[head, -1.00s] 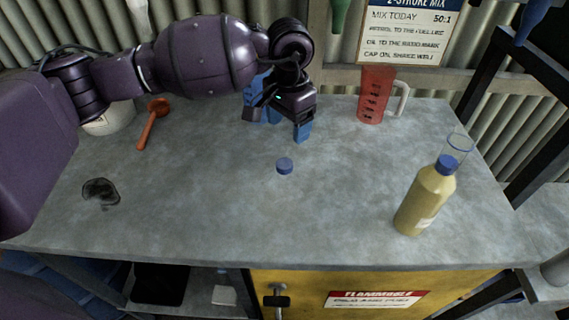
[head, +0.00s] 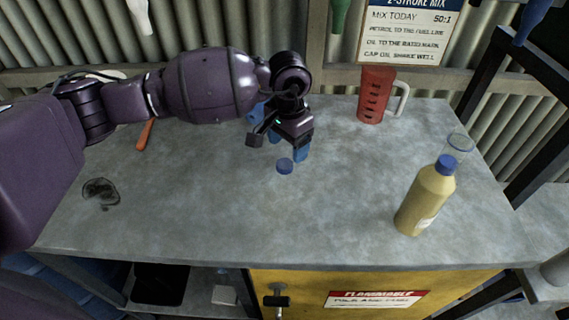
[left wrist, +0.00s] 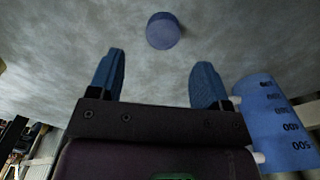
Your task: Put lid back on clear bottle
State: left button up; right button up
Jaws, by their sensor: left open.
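A small round blue lid (head: 285,167) lies flat on the grey bench, near its middle. It also shows in the left wrist view (left wrist: 163,31), just beyond the fingertips and between their lines. My left gripper (head: 288,147) is open and empty, its blue fingers (left wrist: 158,80) apart, close behind the lid and not around it. A clear, open-topped vessel (head: 460,143), likely the clear bottle, stands at the right, mostly hidden behind a yellow bottle (head: 424,200) with a blue cap. My right gripper is out of view.
A blue measuring jug (left wrist: 270,125) stands beside the left gripper, mostly hidden by it in the head view. A red measuring jug (head: 373,95) stands at the back. An orange tool (head: 145,135) lies at left. The bench front is clear.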

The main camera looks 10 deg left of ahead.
aim_at(284, 163)
pick_arm(q)
jog(key=f, duration=0.4)
jog(key=shift+s+a+f, duration=0.2)
jog(key=shift+s+a, duration=0.1)
jog(key=shift+f, duration=0.4)
jog(key=shift+c, duration=0.3)
jog(key=c, duration=1)
jog(key=shift+r, duration=0.1)
notch_tip(284, 163, up, 10)
